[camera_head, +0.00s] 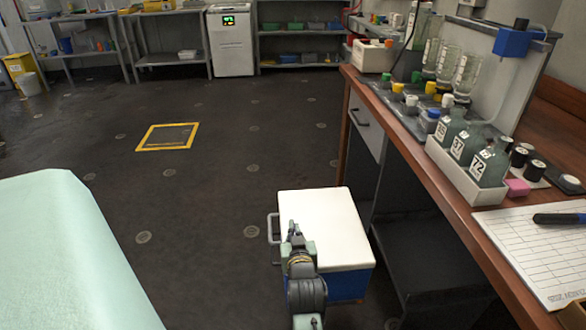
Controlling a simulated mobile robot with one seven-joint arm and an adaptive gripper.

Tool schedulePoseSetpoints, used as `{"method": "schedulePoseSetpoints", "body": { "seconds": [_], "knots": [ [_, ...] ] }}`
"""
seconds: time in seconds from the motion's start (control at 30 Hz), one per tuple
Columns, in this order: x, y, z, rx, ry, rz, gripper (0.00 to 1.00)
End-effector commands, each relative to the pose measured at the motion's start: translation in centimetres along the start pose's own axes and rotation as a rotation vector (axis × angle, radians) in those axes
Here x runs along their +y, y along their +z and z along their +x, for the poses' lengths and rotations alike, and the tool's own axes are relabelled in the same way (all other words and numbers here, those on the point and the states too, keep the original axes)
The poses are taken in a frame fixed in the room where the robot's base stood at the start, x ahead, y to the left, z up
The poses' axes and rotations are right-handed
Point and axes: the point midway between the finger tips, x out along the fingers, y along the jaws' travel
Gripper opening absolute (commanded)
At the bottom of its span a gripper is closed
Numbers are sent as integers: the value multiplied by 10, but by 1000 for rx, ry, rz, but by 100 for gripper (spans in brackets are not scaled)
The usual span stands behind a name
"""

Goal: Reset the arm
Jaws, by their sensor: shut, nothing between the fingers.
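My arm reaches up from the bottom centre of the head view. My gripper (293,232) is at its far end, small and dark, and looks shut and empty. It appears in front of the white lid of a cooler box (325,215). I cannot tell how far above the lid it is. The box has a blue lower body and a grey handle on its left. My arm hides part of the box's front.
A wooden workbench (432,208) with bottles in a white tray (452,165) runs along the right. A pale green covered surface (65,255) fills the lower left. Shelves and a white appliance (230,45) stand at the back. The dark floor between is open, with a yellow-framed hatch (167,137).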

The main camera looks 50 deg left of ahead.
Motion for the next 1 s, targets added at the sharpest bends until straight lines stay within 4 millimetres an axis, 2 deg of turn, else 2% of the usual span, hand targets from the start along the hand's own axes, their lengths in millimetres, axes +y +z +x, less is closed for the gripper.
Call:
{"method": "schedulePoseSetpoints", "body": {
  "seconds": [0.03, 0.07, 0.2, 0.43, 0.6, 0.87, 0.93, 1.0],
  "knots": [
    [1, -7, -7, 0, 1, 2, 0],
    [1, -1, -16, 0, 1, 5, 0],
    [1, -1, -50, -1, 1, 4, 0],
    [1, -2, -88, 1, 0, 3, 0],
    [1, -3, -99, 0, -1, 1, 0],
    [1, -4, -100, 0, 0, 1, 0],
    [1, -14, -99, 25, -1, -4, 0],
    [1, -39, -98, 87, -4, -13, 0]
  ]
}}
